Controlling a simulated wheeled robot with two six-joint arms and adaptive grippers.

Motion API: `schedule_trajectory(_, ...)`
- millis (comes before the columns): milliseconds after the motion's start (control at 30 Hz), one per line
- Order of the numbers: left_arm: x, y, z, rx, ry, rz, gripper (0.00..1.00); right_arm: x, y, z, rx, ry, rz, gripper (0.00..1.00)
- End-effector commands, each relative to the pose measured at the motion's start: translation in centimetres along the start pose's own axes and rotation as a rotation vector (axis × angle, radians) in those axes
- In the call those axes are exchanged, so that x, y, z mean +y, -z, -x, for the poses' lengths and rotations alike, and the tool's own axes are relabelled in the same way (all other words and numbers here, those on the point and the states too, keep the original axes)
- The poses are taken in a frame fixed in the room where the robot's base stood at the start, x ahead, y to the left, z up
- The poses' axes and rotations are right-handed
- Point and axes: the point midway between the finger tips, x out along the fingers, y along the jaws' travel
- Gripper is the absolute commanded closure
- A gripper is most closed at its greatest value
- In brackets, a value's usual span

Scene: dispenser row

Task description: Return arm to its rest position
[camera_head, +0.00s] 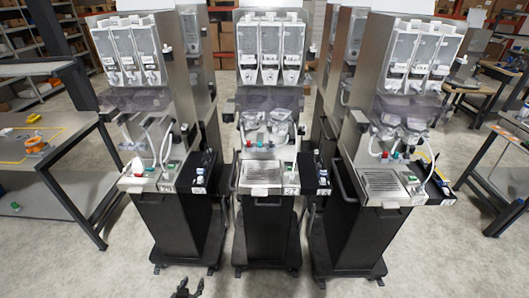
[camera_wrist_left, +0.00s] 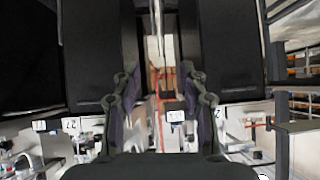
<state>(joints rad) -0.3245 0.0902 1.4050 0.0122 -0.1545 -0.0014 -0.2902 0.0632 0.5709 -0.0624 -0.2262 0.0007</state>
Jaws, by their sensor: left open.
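My left gripper (camera_head: 187,288) shows at the bottom edge of the head view, low in front of the left and middle dispensers. Only its dark fingertips are in that view. In the left wrist view its two fingers (camera_wrist_left: 163,90) stand apart with nothing held between them. Black dispenser cabinets (camera_wrist_left: 225,50) fill much of the wrist view beyond the fingers. My right gripper is in neither view.
Three dispensers stand in a row: left (camera_head: 168,215), middle (camera_head: 265,225) and right (camera_head: 355,230). A workbench (camera_head: 55,150) with an orange item (camera_head: 36,145) is at left. More tables (camera_head: 505,160) are at right. Bare floor lies in front.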

Motion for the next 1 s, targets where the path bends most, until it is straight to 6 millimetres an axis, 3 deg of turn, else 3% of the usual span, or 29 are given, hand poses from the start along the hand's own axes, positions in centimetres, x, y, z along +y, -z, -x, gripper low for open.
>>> schedule_trajectory(233, -0.2, 0.3, -0.1, 0.007, 0.002, -0.003, 0.57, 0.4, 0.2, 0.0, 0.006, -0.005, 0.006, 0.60)
schedule_trajectory(333, -0.2, -2.1, -0.3, -0.035, 0.002, -0.003, 0.57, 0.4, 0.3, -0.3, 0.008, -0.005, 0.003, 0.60)
schedule_trajectory(367, -0.1, -3.6, -0.4, -0.061, 0.002, -0.003, 0.57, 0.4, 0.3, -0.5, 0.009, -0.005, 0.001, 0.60)
schedule_trajectory(467, -0.1, -10.9, -0.5, -0.191, 0.003, -0.002, 0.57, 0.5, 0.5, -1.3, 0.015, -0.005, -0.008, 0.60)
schedule_trajectory(533, 0.0, -17.3, 0.2, -0.308, 0.003, -0.001, 0.57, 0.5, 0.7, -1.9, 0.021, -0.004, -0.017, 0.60)
schedule_trajectory(700, 0.3, -31.0, 4.5, -0.578, 0.003, 0.000, 0.57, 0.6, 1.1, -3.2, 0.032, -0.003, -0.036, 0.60)
schedule_trajectory(833, 0.5, -37.9, 8.3, -0.730, 0.001, 0.000, 0.57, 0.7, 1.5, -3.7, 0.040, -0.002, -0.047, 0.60)
schedule_trajectory(900, 0.6, -40.1, 9.9, -0.782, 0.001, 0.000, 0.57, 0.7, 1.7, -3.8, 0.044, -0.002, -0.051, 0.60)
schedule_trajectory(1000, 0.6, -41.6, 11.1, -0.820, 0.001, 0.000, 0.57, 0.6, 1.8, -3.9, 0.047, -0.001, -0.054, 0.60)
